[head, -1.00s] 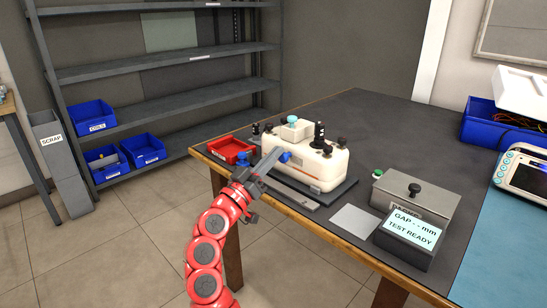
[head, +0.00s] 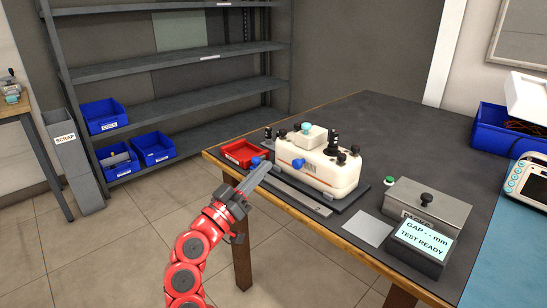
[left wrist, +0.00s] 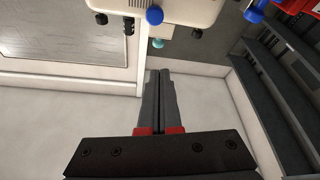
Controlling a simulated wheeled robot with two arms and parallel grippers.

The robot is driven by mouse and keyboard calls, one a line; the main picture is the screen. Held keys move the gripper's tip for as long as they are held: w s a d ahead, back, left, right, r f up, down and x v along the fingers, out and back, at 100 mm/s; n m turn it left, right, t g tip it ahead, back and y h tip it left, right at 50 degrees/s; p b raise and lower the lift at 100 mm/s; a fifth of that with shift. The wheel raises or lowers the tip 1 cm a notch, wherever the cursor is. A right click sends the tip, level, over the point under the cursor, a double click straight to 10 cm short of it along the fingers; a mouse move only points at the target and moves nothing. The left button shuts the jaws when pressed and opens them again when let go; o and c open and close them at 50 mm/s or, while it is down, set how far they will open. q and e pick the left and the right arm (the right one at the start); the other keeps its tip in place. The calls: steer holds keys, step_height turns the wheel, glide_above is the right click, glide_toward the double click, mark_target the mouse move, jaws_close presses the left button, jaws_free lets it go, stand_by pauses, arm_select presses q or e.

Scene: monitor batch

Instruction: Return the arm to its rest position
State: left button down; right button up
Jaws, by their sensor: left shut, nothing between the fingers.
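My left arm is red and comes in from the bottom of the head view. My left gripper (head: 264,168) is shut and empty, in front of the left end of the white device on the table (head: 315,242). Its two grey fingers lie together in the left wrist view (left wrist: 159,74). The white device (head: 322,178) has black knobs and a blue knob (head: 298,163) on its front. The device also shows at the top of the left wrist view (left wrist: 185,8). My right gripper is in neither view.
A red tray (head: 244,152) stands left of the device. A grey lidded box (head: 440,205) and a display reading "GAP -- mm TEST READY" (head: 424,240) stand to its right. A dark shelf (head: 170,105) holds blue bins (head: 104,115). A scrap bin (head: 66,150) stands left. Floor in front is open.

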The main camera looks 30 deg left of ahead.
arm_select(q)
steer(key=shift+s+f, duration=0.25)
steer(key=shift+s, duration=0.2)
